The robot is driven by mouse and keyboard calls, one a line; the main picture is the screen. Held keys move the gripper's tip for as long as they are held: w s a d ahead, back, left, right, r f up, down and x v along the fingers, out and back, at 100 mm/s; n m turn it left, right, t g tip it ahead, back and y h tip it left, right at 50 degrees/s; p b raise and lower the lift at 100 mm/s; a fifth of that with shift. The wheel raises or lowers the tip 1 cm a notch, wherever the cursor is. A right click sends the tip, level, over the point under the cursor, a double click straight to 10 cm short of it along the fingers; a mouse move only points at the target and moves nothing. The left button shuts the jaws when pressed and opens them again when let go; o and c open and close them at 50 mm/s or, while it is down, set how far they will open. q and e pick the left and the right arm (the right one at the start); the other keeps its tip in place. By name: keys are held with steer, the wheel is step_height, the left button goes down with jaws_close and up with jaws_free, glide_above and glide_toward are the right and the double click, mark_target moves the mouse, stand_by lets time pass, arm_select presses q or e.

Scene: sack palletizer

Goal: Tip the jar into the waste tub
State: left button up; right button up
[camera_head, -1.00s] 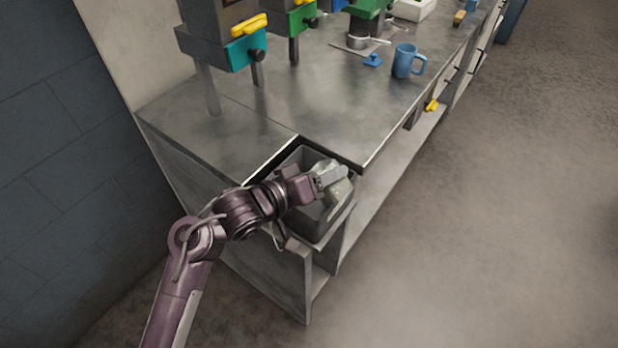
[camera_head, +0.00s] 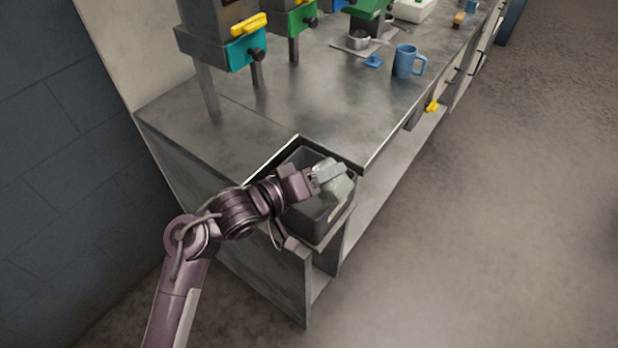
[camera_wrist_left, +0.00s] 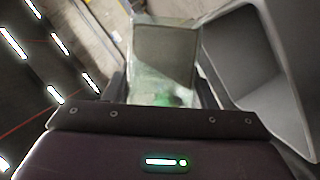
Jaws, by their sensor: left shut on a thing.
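My left gripper (camera_head: 322,178) is shut on a pale, see-through jar (camera_head: 336,190) over the open waste tub (camera_head: 312,226). The tub is dark grey and sits in a cutout at the near corner of the steel bench. The jar is tilted, and the fingers hide part of it. In the left wrist view the jar (camera_wrist_left: 166,62) stands out beyond the gripper, with a greenish patch near the gripper. The tub wall (camera_wrist_left: 262,75) fills the right side there. I cannot tell whether anything is left in the jar. My right gripper is not in view.
The steel bench top (camera_head: 290,115) is clear between the tub and a blue mug (camera_head: 405,62). Dispensers with a teal front (camera_head: 244,48) and a green front (camera_head: 297,18) stand along the back. A metal cup (camera_head: 357,40) is farther along. Open floor lies to the right.

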arm_select(q)
steer(key=shift+r+n, duration=0.1)
steer(key=shift+n, duration=0.2)
steer(key=shift+b, duration=0.4)
steer(key=shift+w+f+n+h+b, duration=0.1)
steer(key=shift+f+n+h+b, duration=0.45)
steer(key=shift+n+b, duration=0.25)
steer(key=shift+a+r+p, duration=0.1)
steer(key=shift+r+p, duration=0.05)
steer(key=shift+p, duration=0.15)
steer(key=shift+a+r+n+h+p, duration=0.2)
steer(key=shift+n+p, duration=0.3)
steer(key=shift+p, duration=1.05)
steer(key=shift+w+n+p, duration=0.2)
steer(key=shift+n+p, duration=0.1)
steer(key=shift+p, duration=0.2)
steer(key=shift+w+a+r+n+h+p, duration=0.15)
steer(key=shift+w+a+n+h+p, duration=0.3)
steer(key=shift+p, duration=0.65)
steer(key=shift+s+a+r+n+p, duration=0.1)
steer(key=shift+a+n+p, duration=0.05)
steer(key=shift+n+p, duration=0.5)
steer(key=shift+w+a+r+n+t+h+p, duration=0.2)
steer(key=shift+n+t+h+p, duration=0.2)
steer(key=shift+n+p, duration=0.85)
